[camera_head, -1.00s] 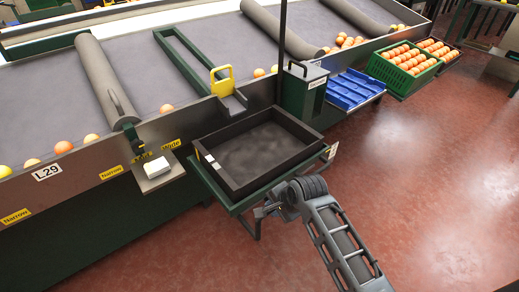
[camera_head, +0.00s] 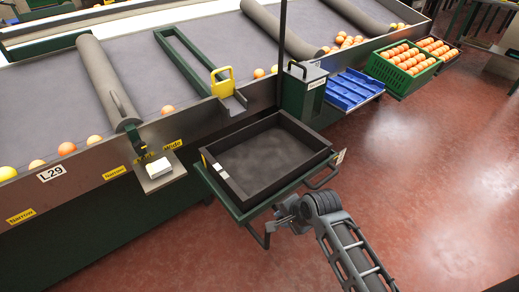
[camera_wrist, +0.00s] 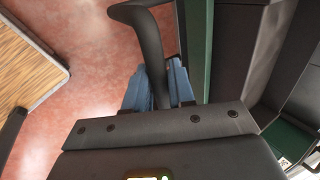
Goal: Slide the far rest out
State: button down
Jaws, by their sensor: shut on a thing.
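The rest (camera_head: 234,212) is a green frame at the side of the sorting bench, with a black crate (camera_head: 305,172) on it that looks empty. A dark handle bar (camera_head: 327,182) runs along its outer side. My gripper (camera_head: 277,224) is shut on this bar, which it partly hides. In the wrist view, the blue-grey fingers (camera_wrist: 158,82) close around the dark curved handle (camera_wrist: 148,30). The green rest and crate edge stand to the right there. The rest juts out from the bench over the floor.
The bench (camera_head: 80,180) runs behind the rest, with oranges on its belts. A small shelf (camera_head: 160,176) stands left of the rest. The red floor (camera_head: 430,180) at the right is clear.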

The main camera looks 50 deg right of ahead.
jog(key=shift+s+a+p, duration=0.25)
jog(key=shift+s+p, duration=0.1)
jog(key=shift+s, duration=0.5)
jog(key=shift+s+a+p, duration=0.25)
jog(key=shift+s+p, duration=0.15)
jog(key=shift+s, duration=0.4)
jog(key=shift+s+a+p, duration=0.25)
jog(key=shift+s+p, duration=0.1)
jog(key=shift+s, duration=0.5)
jog(key=c, duration=0.7)
grip_release()
jog(key=shift+w, duration=0.15)
notch_tip(320, 180, up, 7)
jog(key=p, duration=0.4)
